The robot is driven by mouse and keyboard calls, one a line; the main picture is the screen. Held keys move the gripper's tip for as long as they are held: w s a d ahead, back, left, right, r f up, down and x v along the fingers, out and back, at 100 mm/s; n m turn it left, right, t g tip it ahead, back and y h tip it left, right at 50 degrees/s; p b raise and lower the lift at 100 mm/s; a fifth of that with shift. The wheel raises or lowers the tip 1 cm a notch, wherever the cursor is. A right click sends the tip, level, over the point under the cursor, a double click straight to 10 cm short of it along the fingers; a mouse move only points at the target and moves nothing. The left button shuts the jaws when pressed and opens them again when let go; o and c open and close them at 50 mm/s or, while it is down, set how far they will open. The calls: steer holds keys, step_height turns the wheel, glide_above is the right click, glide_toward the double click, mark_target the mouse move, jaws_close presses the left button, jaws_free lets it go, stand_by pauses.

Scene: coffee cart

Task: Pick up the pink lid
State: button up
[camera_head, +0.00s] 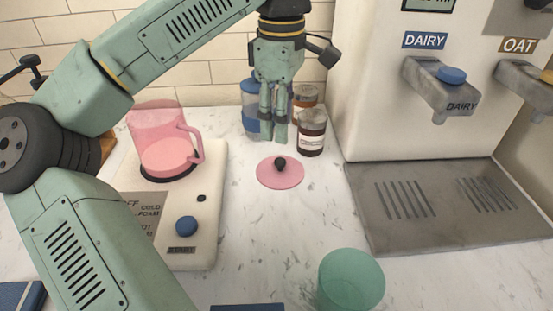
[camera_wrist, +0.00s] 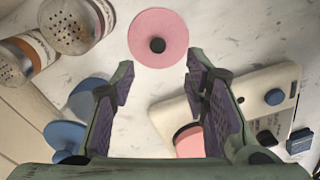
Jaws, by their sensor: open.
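The pink lid (camera_head: 271,174) is a flat disc with a dark round knob, lying flat on the white marble counter in the middle of the head view. It also shows at the top middle of the wrist view (camera_wrist: 158,38), beyond the fingertips. My gripper (camera_head: 273,133) hangs above the counter, behind and above the lid in the head view, apart from it. In the wrist view my gripper (camera_wrist: 158,80) has its two fingers spread wide with nothing between them.
A pink pitcher (camera_head: 163,140) stands on the frother base (camera_head: 205,225) to the left. Shaker jars (camera_head: 311,133) and a blue-lidded container (camera_head: 249,110) stand close behind my gripper. A green cup (camera_head: 350,280) is in front. The dairy dispenser (camera_head: 415,75) and drip tray (camera_head: 430,235) are right.

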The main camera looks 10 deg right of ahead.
mark_target(280, 160)
step_height(280, 160, down, 4)
steer(key=shift+s+r, duration=0.15)
steer(key=shift+w+f+p, duration=0.15)
steer(key=shift+f+p, duration=0.4)
steer(key=shift+f, duration=0.85)
steer(key=shift+w+f+p, duration=0.15)
steer(key=shift+f+p, duration=0.4)
steer(key=shift+f, duration=0.85)
jaws_close()
